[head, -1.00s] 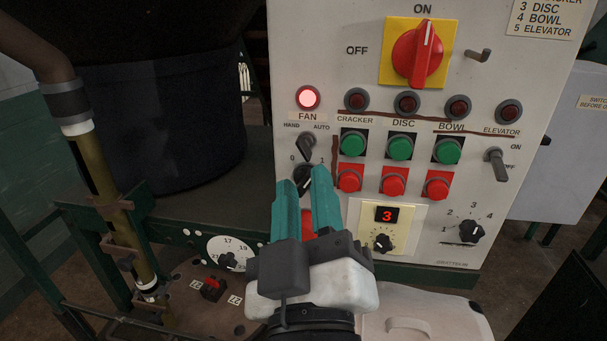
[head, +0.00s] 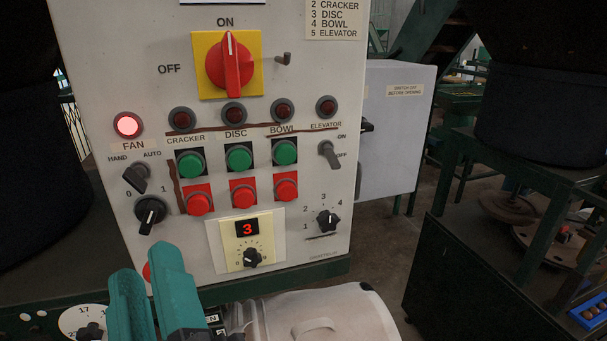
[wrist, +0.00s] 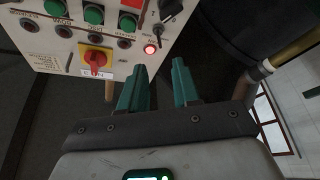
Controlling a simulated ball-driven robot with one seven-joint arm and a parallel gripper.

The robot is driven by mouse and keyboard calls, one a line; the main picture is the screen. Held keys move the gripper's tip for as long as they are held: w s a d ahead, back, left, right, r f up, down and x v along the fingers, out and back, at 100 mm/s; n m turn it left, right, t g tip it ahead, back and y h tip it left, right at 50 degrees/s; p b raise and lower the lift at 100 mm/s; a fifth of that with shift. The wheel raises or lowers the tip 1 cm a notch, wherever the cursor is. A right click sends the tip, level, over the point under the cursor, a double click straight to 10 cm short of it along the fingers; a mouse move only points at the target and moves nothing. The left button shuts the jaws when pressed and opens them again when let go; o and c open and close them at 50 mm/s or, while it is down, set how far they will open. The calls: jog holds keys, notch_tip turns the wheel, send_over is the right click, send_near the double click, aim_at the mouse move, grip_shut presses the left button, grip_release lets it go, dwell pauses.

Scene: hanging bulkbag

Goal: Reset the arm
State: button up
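My gripper (head: 144,265) shows at the lower left of the head view, with two teal fingers pointing up. In the wrist view my gripper (wrist: 159,72) has its fingers apart with nothing between them. It is open and empty. The grey-white control panel (head: 345,190) stands beyond it. The fingertips appear below the black 0/1 knob (head: 150,212) in the head view and overlap the panel's lower left corner. I cannot tell how far they are from the panel. The fan lamp (head: 127,125) is lit; it also glows in the wrist view (wrist: 150,49).
The red main switch (head: 231,64) points to ON. A small display (head: 247,228) reads 3. A grey cabinet (head: 400,140) stands behind the panel to the right. A green-framed machine (head: 470,250) stands at the far right. Floor shows between it and the panel.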

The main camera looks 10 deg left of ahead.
jog(key=w+d+f+m+g+h, duration=0.2)
jog(key=w+d+f+m+h, duration=0.3)
jog(key=d+f, duration=0.7)
jog(key=w+d+f+m+g+h, duration=0.25)
jog(key=w+d+f+h, duration=0.4)
jog(key=d+f, duration=0.6)
jog(key=s+d+f+m+g+h, duration=0.2)
jog(key=s+d+f, duration=0.1)
jog(key=d+f, duration=0.3)
jog(key=s+d+f+m+g+h, duration=0.2)
jog(key=s+d+f, duration=0.1)
jog(key=f, duration=0.4)
jog(key=s+d+f+m+g, duration=0.2)
jog(key=s+d+f, duration=0.3)
jog(key=s, duration=0.3)
jog(key=s+d+f+m+g, duration=0.2)
jog(key=s+d+f+g, duration=0.2)
jog(key=s, duration=0.4)
jog(key=shift+d+f+m, duration=0.35)
jog(key=shift+d+f, duration=0.25)
jog(key=shift+d, duration=0.1)
